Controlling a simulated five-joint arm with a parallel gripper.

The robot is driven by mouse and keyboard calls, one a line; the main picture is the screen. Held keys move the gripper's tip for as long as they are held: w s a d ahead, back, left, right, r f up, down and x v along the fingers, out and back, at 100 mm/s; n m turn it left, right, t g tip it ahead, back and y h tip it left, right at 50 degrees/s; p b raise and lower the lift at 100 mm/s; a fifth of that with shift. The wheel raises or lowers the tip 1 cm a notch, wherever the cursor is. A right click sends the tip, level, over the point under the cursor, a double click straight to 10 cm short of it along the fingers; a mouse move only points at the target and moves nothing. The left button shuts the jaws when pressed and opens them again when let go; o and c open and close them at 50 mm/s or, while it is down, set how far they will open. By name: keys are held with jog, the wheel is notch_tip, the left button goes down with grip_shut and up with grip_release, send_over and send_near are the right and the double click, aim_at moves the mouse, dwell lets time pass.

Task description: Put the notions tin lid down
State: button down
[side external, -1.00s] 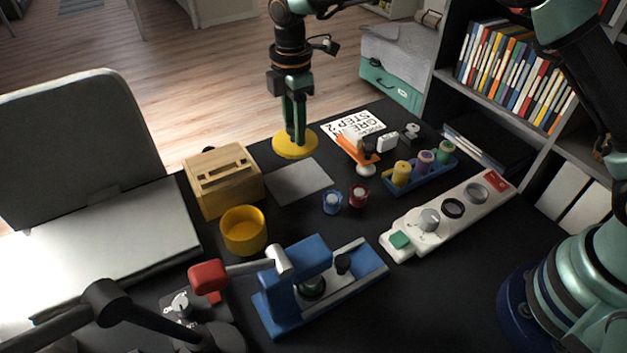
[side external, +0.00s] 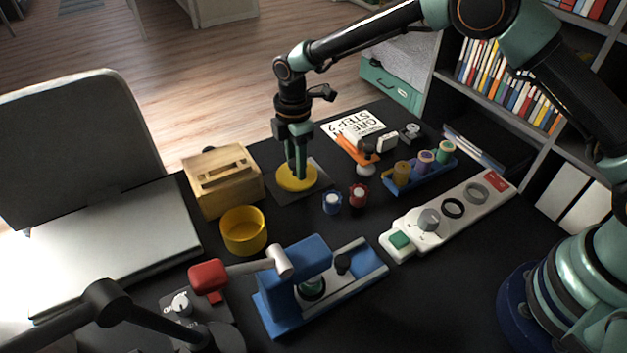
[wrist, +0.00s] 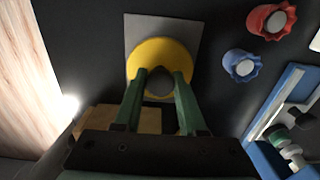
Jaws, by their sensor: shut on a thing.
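The notions tin lid (side external: 297,184) is a round yellow disc with a dark knob in its middle, seen in the wrist view (wrist: 146,54). My gripper (side external: 296,172) points down and is shut on the knob, with a finger on each side of it. The lid is level over the grey square mat (side external: 318,172), whose edges show around it. I cannot tell whether the lid touches the mat or hangs just above it. The open yellow round tin (side external: 243,240) stands to the left and nearer the camera.
A wooden box (side external: 222,180) stands left of the mat. A blue crimped piece (side external: 332,202) and a red one (side external: 358,195) sit close to its right. A blue spool rack (side external: 430,176), white control strip (side external: 455,212) and blue press (side external: 310,275) stand farther right and nearer.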

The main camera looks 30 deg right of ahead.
jog(key=shift+f, duration=0.1)
jog(key=shift+c, duration=2.4)
grip_release()
